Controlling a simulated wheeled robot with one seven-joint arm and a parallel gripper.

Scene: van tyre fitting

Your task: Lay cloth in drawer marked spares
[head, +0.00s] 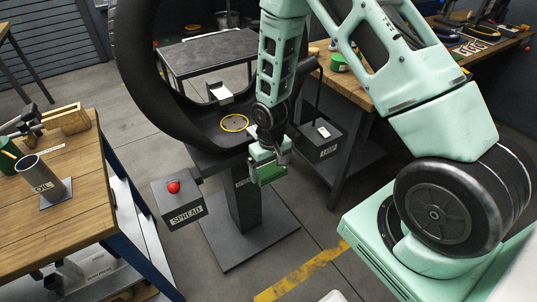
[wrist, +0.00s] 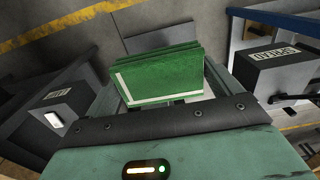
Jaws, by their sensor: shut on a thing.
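My gripper (head: 268,160) hangs in front of the tyre machine's column and is shut on a green cloth (head: 271,175). In the wrist view the cloth (wrist: 162,75) is a folded, flat-sided green bundle with a pale stripe along its edge, held between the two fingers. It is in the air above the floor, apart from any surface. I cannot make out a drawer marked spares in either view.
Another bench (head: 372,95) stands at back right.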

